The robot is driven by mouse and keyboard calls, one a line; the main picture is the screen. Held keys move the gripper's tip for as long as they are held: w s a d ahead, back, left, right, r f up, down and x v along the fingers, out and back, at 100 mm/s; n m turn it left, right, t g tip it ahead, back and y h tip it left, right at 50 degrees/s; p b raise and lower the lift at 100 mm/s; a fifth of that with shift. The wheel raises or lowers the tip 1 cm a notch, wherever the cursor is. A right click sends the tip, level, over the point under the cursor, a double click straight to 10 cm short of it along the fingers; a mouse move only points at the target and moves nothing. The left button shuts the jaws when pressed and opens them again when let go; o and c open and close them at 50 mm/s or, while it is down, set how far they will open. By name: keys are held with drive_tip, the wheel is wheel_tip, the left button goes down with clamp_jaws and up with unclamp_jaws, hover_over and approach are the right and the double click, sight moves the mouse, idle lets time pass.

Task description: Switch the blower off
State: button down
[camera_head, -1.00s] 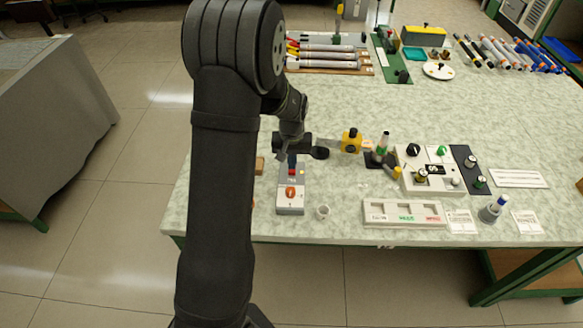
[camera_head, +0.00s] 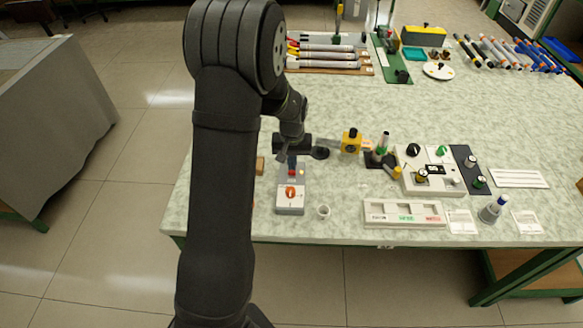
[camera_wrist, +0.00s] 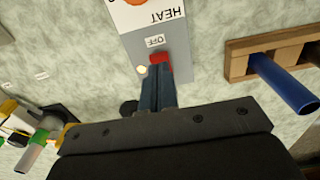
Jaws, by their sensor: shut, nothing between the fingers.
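The grey blower control box (camera_head: 290,208) stands near the front edge of the bench, with an orange knob (camera_head: 290,192) on its white front panel. In the wrist view the box (camera_wrist: 182,48) shows a HEAT label, an OFF label (camera_wrist: 155,41) and a red button (camera_wrist: 160,58). A small pale yellow light (camera_wrist: 141,70) sits beside the button. My gripper (camera_wrist: 157,76) is shut and empty, its tips at the red button; I cannot tell whether they touch it. In the head view my gripper (camera_head: 292,165) is over the far end of the box.
A yellow block (camera_head: 351,142) and a white labelled tray (camera_head: 404,222) lie to the right.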

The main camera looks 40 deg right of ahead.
drive_tip(key=shift+f, duration=0.8)
drive_tip(key=shift+r, duration=3.5)
drive_tip(key=shift+f, duration=3.5)
